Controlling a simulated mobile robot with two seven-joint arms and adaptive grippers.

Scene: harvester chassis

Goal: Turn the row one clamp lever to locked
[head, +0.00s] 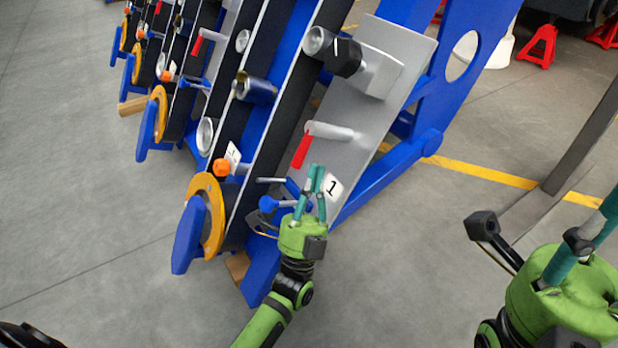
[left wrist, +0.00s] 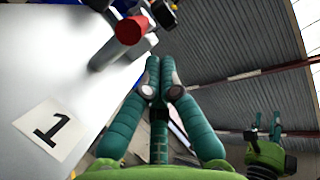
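The row one clamp lever has a red handle (head: 302,151) on a pale grey pivot rod (head: 332,131), on the grey plate above the label "1" (head: 333,187). In the left wrist view the red handle end (left wrist: 130,30) is at the upper left, and the label (left wrist: 50,131) is at the lower left. My left gripper (head: 317,168) is just below the red handle, apart from it. Its fingertips (left wrist: 160,62) are together with nothing between them. My right gripper (head: 597,215) is at the right edge, far from the lever, its fingertips cut off.
A blue T-handle (head: 270,204) and a thin grey rod (head: 270,180) are close left of my left gripper. A yellow ring with a blue flap (head: 190,235) stands farther left. Several similar rows stretch back left. Floor is clear in front.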

